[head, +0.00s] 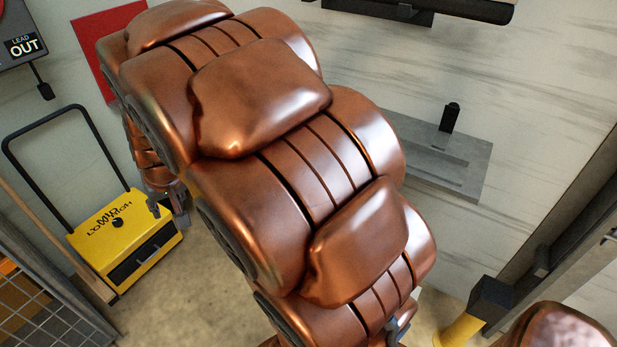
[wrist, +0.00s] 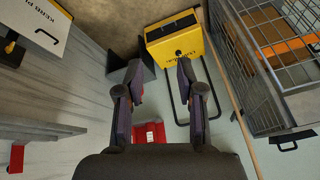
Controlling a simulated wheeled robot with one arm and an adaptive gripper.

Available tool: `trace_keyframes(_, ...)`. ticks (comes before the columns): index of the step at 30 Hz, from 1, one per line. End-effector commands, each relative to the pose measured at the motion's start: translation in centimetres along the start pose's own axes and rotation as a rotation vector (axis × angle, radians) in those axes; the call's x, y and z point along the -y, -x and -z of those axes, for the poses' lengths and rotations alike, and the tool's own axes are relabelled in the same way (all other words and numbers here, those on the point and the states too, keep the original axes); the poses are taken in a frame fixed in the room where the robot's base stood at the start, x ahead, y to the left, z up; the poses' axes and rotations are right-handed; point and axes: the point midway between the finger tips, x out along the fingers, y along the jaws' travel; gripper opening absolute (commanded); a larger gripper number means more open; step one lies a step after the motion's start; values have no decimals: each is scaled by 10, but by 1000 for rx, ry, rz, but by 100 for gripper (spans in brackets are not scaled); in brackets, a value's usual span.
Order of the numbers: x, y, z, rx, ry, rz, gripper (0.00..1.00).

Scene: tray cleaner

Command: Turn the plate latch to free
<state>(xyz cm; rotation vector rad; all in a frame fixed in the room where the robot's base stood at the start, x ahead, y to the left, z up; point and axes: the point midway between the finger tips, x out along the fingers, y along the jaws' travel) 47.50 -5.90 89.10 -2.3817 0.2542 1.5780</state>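No part is clearly marked as the plate latch, and I cannot tell which one it is. A black upright lug (head: 450,117) stands on a grey wall plate (head: 425,150) at the right of the head view. A black lever (head: 43,86) hangs below a dark panel marked "LEAD OUT" (head: 24,46) at the upper left. My gripper (wrist: 158,82) is open in the wrist view, with nothing between its fingertips. In the head view, my gripper (head: 170,208) is small and partly hidden behind my copper arm, beside the yellow machine and apart from the wall plate.
A yellow machine (head: 103,232) with a black push handle stands at the left; it also shows in the wrist view (wrist: 168,48). A wire cage (wrist: 262,70) is beside it. A red panel (head: 88,45) is behind my arm. A yellow post (head: 458,331) stands at lower right.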

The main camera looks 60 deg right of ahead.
Motion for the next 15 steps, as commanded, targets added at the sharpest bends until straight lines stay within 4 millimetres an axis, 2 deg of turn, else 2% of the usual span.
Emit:
trace_keyframes(1,-11,-28,15,-42,-29,-10,38)
trace_keyframes(3,-24,-51,44,-114,-64,-25,38)
trace_keyframes(8,-66,-102,101,-273,-144,-79,38)
trace_keyframes(12,-111,-143,144,-409,-212,-142,38)
trace_keyframes(15,-148,-170,168,-503,-259,-199,38)
